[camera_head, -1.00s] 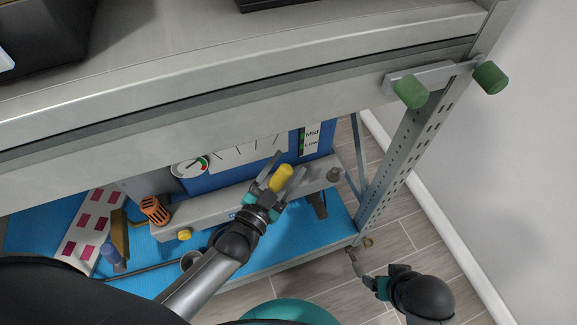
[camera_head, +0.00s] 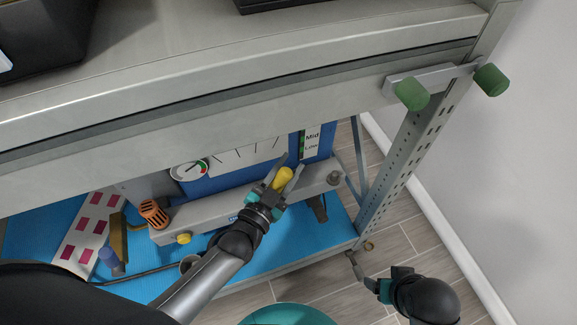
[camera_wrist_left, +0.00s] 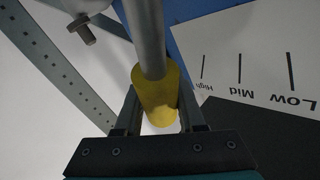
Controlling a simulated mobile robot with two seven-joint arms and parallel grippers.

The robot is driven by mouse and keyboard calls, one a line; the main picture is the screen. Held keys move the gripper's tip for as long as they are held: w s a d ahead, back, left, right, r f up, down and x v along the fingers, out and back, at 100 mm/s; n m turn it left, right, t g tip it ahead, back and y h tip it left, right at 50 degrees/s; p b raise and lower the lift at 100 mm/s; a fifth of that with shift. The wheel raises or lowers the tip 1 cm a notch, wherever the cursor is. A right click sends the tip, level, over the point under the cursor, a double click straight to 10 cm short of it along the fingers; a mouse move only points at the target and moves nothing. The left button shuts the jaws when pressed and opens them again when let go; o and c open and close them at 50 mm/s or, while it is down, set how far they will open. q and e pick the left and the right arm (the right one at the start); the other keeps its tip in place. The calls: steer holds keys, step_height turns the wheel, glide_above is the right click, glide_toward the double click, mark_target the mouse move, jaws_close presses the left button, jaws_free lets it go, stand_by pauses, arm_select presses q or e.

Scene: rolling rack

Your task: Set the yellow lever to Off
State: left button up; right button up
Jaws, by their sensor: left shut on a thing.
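The yellow lever handle (camera_head: 283,180) stands at the front of the blue machine on the lower shelf. In the left wrist view the handle (camera_wrist_left: 157,95) is a yellow cylinder on a grey rod. My left gripper (camera_head: 284,170) is shut on it, with a finger on each side (camera_wrist_left: 158,108). A white scale (camera_wrist_left: 255,65) beside it reads High, Mid and Low; High is nearest the handle. No Off label shows. My right gripper (camera_head: 357,268) hangs low by the rack's right post, away from the lever; its opening is unclear.
The upper shelf's metal edge (camera_head: 240,112) runs above my left arm. A perforated post (camera_head: 398,160) with green knobs (camera_head: 411,93) near its top stands at right. An orange knob (camera_head: 153,213), a small yellow knob (camera_head: 183,238) and a gauge (camera_head: 188,170) sit left of the lever.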

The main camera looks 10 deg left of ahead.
arm_select(q)
jaws_close()
